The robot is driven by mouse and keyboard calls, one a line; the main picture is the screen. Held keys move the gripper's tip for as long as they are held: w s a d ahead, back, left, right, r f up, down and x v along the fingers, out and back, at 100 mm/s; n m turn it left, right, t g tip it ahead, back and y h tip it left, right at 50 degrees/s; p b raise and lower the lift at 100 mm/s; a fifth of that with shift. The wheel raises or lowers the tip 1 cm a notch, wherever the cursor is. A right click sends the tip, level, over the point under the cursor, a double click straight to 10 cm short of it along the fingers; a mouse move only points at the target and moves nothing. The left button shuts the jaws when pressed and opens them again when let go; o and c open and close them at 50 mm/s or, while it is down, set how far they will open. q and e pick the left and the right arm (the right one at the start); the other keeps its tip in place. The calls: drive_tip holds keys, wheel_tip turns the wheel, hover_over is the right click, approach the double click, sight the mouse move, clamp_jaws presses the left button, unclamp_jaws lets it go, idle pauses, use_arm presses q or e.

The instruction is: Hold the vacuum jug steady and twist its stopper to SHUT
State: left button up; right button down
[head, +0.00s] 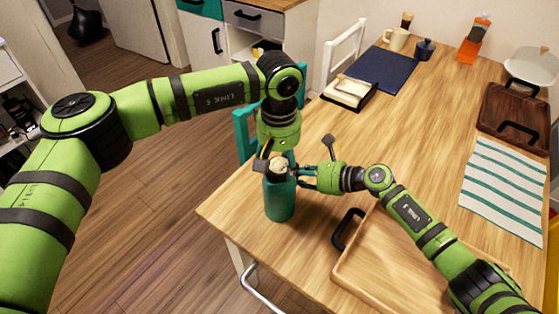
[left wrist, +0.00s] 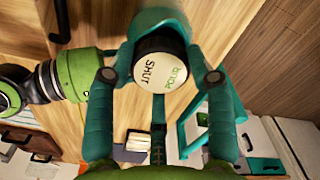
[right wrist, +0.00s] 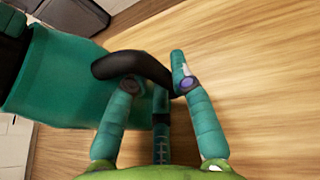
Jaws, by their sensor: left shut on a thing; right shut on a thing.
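The teal vacuum jug (head: 279,203) stands upright at the table's near left edge. Its round stopper (left wrist: 160,68) has a cream top and a dark rim; the words SHUT and POUR are readable and tilted in the left wrist view. My left gripper (left wrist: 160,76) comes from above, shut on the stopper with a finger on each side. My right gripper (right wrist: 158,84) comes from the right, shut on the jug's black handle (right wrist: 130,63). In the head view the fingers partly cover the stopper and handle. Any pointer mark on the jug is not clear.
A wooden tray (head: 376,280) with a black handle lies right of the jug. A striped cloth (head: 505,190), a dark wooden tray (head: 515,112) and a navy mat (head: 383,69) lie farther off. A teal chair (head: 242,138) stands behind the jug. The middle of the table is clear.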

sight(279, 165)
use_arm(q)
drive_tip(key=shift+f, duration=0.15)
use_arm(e)
drive_tip(key=shift+a+r, duration=0.1)
use_arm(q)
drive_tip(key=o, duration=1.2)
drive_tip(key=shift+r, duration=0.35)
use_arm(e)
drive_tip(key=shift+w, duration=0.1)
use_arm(q)
wheel_tip(279, 165, up, 12)
drive_tip(key=shift+f, duration=0.25)
use_arm(e)
drive_tip(key=c, duration=1)
unclamp_jaws()
